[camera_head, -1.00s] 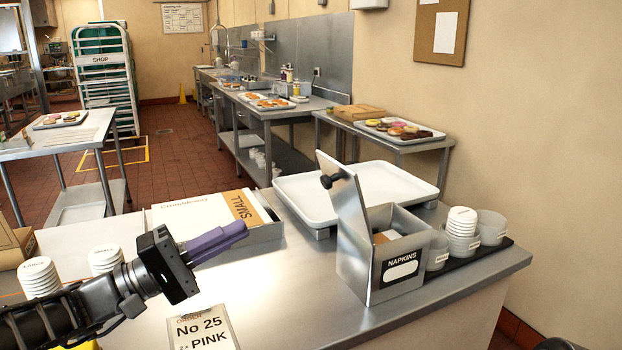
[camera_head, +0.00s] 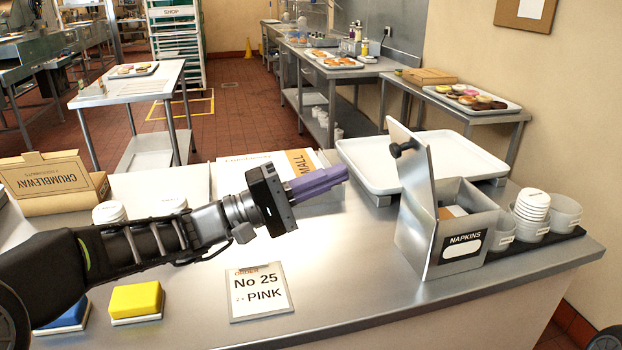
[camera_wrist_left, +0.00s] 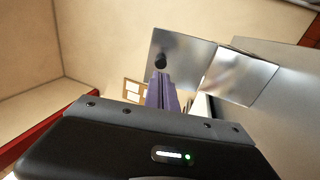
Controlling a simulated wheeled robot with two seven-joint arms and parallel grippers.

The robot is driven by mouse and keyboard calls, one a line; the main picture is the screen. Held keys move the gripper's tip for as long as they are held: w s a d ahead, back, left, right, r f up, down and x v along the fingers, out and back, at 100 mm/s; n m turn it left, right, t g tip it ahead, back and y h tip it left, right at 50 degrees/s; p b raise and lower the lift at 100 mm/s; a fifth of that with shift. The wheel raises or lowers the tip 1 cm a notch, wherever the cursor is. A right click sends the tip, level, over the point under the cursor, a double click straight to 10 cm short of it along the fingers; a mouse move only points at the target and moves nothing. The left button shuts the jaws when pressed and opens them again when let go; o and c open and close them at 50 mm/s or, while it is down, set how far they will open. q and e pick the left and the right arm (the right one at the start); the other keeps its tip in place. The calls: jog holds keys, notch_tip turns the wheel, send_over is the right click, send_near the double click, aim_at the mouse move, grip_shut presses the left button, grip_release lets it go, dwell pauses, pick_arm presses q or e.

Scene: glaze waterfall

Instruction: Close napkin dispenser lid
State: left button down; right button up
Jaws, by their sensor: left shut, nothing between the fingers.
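The metal napkin dispenser (camera_head: 462,246) stands on the steel counter at the right, with a NAPKINS label on its front. Its lid (camera_head: 414,185) is open, raised steeply on the left side, with a black knob (camera_head: 401,149) facing left. Some napkins show inside the box. In the left wrist view the lid (camera_wrist_left: 183,58) and knob (camera_wrist_left: 160,61) appear beyond the fingers. My left gripper (camera_head: 345,173) has purple fingers, shut and empty, left of the lid and apart from it. The fingers also show in the left wrist view (camera_wrist_left: 161,85). My right gripper is not seen.
A white tray (camera_head: 365,165) lies behind the dispenser. Stacked cups (camera_head: 532,210) stand right of it on a dark mat. An order card (camera_head: 258,292), a yellow block (camera_head: 136,299) and a cardboard box (camera_head: 55,184) are at the left. Counter space before the dispenser is clear.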

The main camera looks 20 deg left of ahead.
aim_at(392, 151)
pick_arm(q)
jog(key=p+x, duration=0.2)
jog(key=x, duration=0.6)
jog(key=shift+d, duration=0.15)
